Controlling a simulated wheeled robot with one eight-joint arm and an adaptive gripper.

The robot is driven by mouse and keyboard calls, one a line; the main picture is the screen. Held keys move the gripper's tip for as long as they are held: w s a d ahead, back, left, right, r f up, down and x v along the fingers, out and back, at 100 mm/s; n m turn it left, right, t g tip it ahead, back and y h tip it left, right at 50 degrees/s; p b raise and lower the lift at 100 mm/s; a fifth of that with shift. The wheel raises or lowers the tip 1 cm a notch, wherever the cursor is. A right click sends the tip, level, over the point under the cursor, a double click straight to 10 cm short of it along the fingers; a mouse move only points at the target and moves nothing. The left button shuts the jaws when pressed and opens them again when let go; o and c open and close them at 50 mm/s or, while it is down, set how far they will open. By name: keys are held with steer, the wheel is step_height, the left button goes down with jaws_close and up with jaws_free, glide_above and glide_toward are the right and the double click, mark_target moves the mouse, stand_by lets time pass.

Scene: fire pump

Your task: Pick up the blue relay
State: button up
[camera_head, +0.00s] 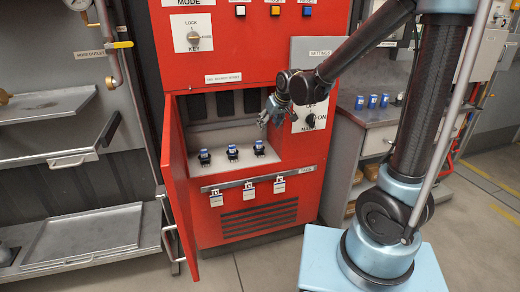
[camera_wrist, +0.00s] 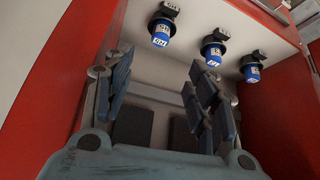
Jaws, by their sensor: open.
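Three blue-topped relays sit upright in black sockets on the pale shelf (camera_head: 218,160) inside the red cabinet: a left one (camera_head: 205,154), a middle one (camera_head: 232,149) and a right one (camera_head: 259,145). The wrist view shows them upside down along its top, at left (camera_wrist: 161,36), middle (camera_wrist: 212,56) and right (camera_wrist: 252,72). Several loose blue relays (camera_head: 372,101) stand on the grey counter at the right. My gripper (camera_head: 271,113) is in the cabinet opening, above and slightly right of the right socketed relay. Its fingers (camera_wrist: 162,78) are spread, with nothing between them.
The cabinet's red door (camera_head: 179,190) stands open on the left. A metal rail with several white tags (camera_head: 248,192) runs along the shelf's front. A switch panel (camera_head: 309,116) is right of my gripper. The grey counter (camera_head: 365,117) adjoins the cabinet on the right.

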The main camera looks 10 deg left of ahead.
mark_target(259, 142)
steer(key=shift+x, duration=7.85)
steer(key=shift+d, duration=0.15)
steer(key=c, duration=1.1)
